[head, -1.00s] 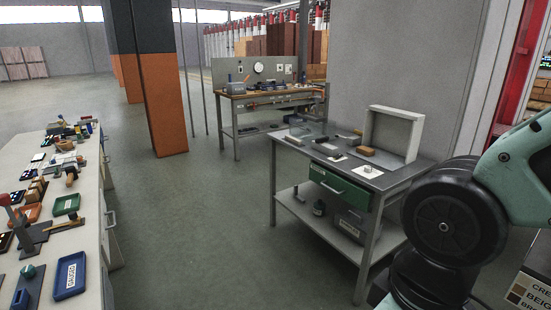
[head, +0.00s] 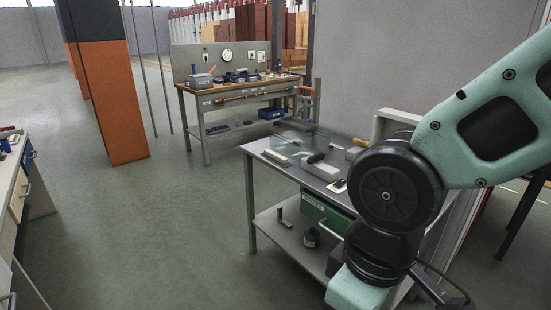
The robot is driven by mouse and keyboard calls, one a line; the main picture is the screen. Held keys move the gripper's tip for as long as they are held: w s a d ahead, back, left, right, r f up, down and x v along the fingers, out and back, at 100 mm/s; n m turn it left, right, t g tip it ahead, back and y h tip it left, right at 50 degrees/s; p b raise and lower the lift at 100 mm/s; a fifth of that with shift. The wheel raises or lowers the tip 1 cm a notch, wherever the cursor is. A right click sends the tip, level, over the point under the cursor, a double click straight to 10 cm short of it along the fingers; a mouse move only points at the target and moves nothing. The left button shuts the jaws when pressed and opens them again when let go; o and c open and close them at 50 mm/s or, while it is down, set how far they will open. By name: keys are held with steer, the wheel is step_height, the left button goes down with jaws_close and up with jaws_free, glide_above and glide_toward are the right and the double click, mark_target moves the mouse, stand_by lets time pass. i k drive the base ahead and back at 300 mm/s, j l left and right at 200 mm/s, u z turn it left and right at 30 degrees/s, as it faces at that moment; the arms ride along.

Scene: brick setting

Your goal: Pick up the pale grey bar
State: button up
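A pale, whitish bar (head: 276,158) lies flat near the left front edge of the grey metal workbench (head: 262,148). A light grey block (head: 320,170) lies to its right, by a dark-handled tool (head: 316,158). I cannot tell for certain which of the two is the pale grey bar. My teal and black arm crosses the right side of the view and covers the bench's right part. The arm runs out of the bottom of the picture, and I cannot make out my gripper's fingers.
A green drawer (head: 326,214) sits under the benchtop, above a lower shelf (head: 290,236) holding a dark jar (head: 311,237). A second workbench (head: 204,94) stands behind. An orange and black pillar (head: 110,100) rises at left. The floor between is clear.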

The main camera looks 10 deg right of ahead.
mark_target(271, 154)
steer(key=i+j, duration=0.25)
steer(key=i, duration=0.2)
steer(key=i+j+u, duration=0.1)
steer(key=i+j, duration=0.15)
steer(key=i, duration=0.25)
steer(key=i+j, duration=0.2)
steer(key=i, duration=0.25)
steer(key=i+j+u, duration=0.1)
steer(key=i, duration=0.4)
steer(key=i+j, duration=0.3)
steer(key=i, duration=0.2)
steer(key=u, duration=0.05)
